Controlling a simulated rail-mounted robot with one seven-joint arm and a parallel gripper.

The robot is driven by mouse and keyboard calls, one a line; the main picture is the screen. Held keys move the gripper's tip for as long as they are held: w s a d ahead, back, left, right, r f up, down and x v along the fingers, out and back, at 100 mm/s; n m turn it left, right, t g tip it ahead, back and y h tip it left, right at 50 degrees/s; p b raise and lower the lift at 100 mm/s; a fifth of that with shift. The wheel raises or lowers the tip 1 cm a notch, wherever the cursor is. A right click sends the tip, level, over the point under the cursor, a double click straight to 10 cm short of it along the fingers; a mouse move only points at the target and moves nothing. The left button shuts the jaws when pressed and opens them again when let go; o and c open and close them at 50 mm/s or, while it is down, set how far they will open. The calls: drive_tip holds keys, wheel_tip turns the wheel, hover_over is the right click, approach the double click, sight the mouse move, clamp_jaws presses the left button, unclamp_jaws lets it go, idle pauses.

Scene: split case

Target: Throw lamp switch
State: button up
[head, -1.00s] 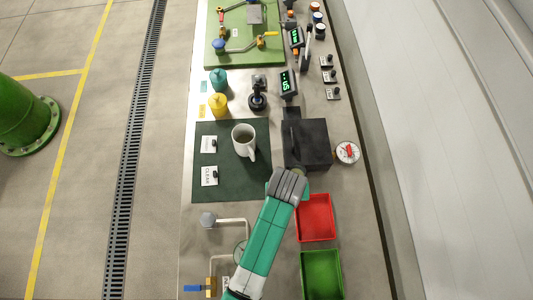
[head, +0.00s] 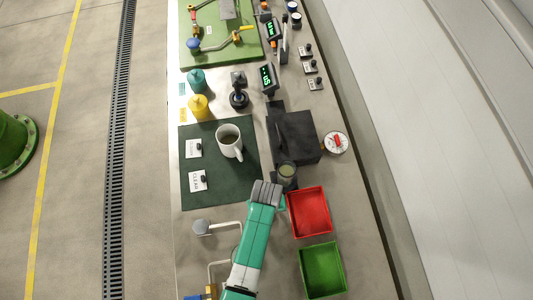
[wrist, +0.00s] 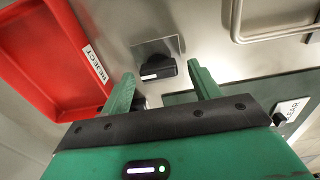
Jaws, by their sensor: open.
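My gripper (wrist: 162,76) is open and empty, its two green fingers spread above the counter. A black knob switch (wrist: 158,68) with a white stripe, on a grey square plate, shows between and just beyond the fingertips. I see no label on it, and I cannot tell if it is the lamp switch. In the head view my gripper (head: 279,202) is by the red tray, and that knob is hidden there.
The red REJECT tray (head: 329,212) is beside my gripper, with a green tray (head: 342,270) nearer. A white mug (head: 229,141) and labelled toggles sit on the dark mat (head: 220,193).

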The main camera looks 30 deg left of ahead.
drive_tip(key=c, duration=1)
drive_tip(key=shift+r+m, duration=0.1)
drive_tip(key=shift+m, duration=0.2)
drive_tip(key=m+p, duration=0.2)
drive_tip(key=m, duration=0.2)
drive_tip(key=shift+w+d+m, duration=0.1)
drive_tip(key=shift+d+m, duration=0.05)
drive_tip(key=shift+m, duration=0.15)
drive_tip(key=m+p, duration=0.1)
drive_tip(key=m, duration=0.5)
drive_tip(key=shift+d, duration=0.15)
drive_tip(key=shift+m, duration=0.5)
drive_tip(key=o, duration=1)
